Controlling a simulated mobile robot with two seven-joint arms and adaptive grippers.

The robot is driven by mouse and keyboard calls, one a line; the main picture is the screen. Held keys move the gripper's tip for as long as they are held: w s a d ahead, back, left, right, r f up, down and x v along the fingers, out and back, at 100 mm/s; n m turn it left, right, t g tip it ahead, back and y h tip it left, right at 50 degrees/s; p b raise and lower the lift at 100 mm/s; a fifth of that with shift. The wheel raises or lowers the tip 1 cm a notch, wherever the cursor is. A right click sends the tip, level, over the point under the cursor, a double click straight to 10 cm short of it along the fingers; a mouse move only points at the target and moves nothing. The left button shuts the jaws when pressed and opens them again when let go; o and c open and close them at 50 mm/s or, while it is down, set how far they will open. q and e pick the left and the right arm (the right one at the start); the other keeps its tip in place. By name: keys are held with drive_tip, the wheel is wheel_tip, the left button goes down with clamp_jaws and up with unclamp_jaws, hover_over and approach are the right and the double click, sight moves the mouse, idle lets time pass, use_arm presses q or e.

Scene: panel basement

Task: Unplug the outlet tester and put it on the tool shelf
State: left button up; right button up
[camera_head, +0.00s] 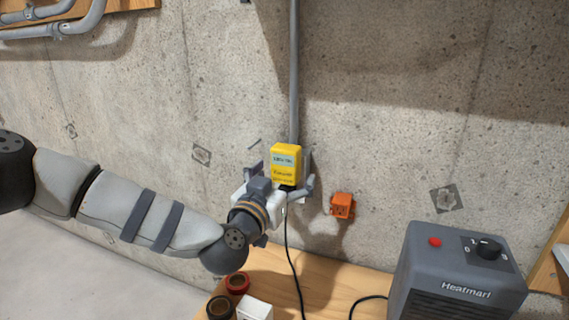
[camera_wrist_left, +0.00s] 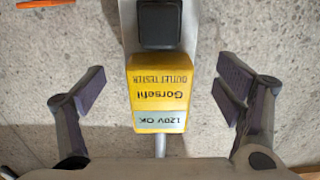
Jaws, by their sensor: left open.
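The yellow outlet tester (camera_head: 286,165) is at the wall, below a vertical grey conduit. Its label and display also show in the left wrist view (camera_wrist_left: 158,92), where the display reads 120V OK. A black plug-like block (camera_wrist_left: 160,24) sits beside the tester, and a black cord hangs below. My left gripper (camera_head: 283,172) is open around the tester, one finger on each side. In the left wrist view both fingers (camera_wrist_left: 158,95) stand apart from the tester, with gaps on both sides. My right gripper is in neither view. The tool shelf cannot be made out for certain.
A grey heater (camera_head: 459,275) stands on the wooden bench (camera_head: 330,285) at right. Two tape rolls (camera_head: 237,283) and a white box (camera_head: 254,309) are at its left end.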

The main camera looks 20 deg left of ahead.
sight(283, 177)
use_arm(q)
drive_tip(key=shift+p, duration=0.3)
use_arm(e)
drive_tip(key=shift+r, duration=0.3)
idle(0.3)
use_arm(q)
clamp_jaws()
drive_tip(key=shift+s+r+p, duration=0.1)
drive_tip(key=shift+s+p, duration=1.4)
drive_tip(key=shift+s, duration=0.4)
drive_tip(key=shift+s+a+p, duration=0.1)
drive_tip(key=shift+s+p, duration=0.65)
drive_tip(key=shift+s, duration=0.4)
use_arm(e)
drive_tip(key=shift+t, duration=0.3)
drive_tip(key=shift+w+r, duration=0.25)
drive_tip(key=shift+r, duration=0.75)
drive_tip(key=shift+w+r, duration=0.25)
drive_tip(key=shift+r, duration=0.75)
